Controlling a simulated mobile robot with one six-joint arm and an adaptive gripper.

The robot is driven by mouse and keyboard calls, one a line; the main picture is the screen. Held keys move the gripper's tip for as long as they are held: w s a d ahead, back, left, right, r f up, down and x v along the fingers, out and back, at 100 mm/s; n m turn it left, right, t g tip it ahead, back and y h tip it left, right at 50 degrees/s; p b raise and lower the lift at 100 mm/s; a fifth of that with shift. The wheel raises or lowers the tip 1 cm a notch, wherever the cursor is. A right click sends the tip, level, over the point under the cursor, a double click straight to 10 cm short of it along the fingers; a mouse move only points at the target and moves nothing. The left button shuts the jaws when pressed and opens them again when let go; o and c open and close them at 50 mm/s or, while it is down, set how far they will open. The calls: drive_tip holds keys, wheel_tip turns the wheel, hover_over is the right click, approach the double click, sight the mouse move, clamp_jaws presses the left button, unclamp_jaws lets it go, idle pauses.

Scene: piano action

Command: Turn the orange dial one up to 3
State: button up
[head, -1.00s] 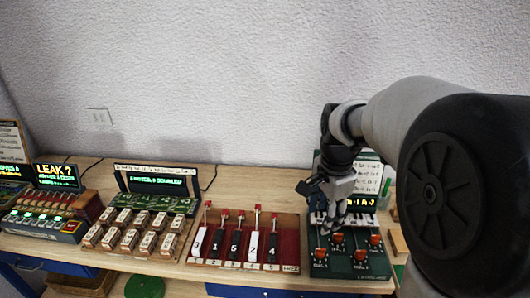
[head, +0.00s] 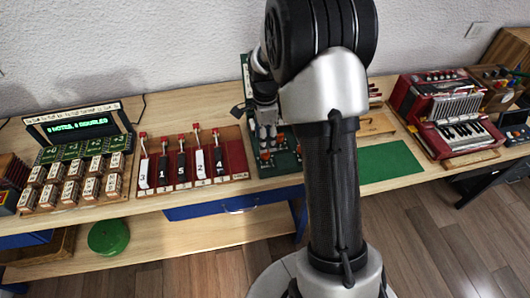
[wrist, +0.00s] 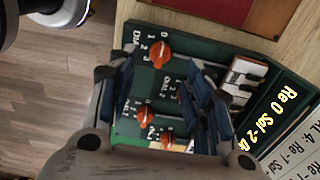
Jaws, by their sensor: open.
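The dark green panel (wrist: 206,48) carries orange dials with white numbers and labels. In the wrist view one orange dial (wrist: 159,52) sits at the upper end, with 1, 2 and 3 printed beside it. Two more orange dials, one (wrist: 145,115) and another (wrist: 166,138), lie lower down. The small labels are too blurred to tell the dials apart surely. My gripper (wrist: 160,92) is open above the panel, its fingers apart and holding nothing. The right finger hides part of the panel. In the head view the panel (head: 272,170) is partly behind my arm.
A green mat (head: 390,165) and a red accordion (head: 445,110) lie to the right.

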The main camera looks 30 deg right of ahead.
wheel_tip(320, 180, down, 6)
drive_tip(key=shift+r+b, duration=0.1)
drive_tip(key=shift+b, duration=0.65)
drive_tip(key=shift+c, duration=0.2)
clamp_jaws()
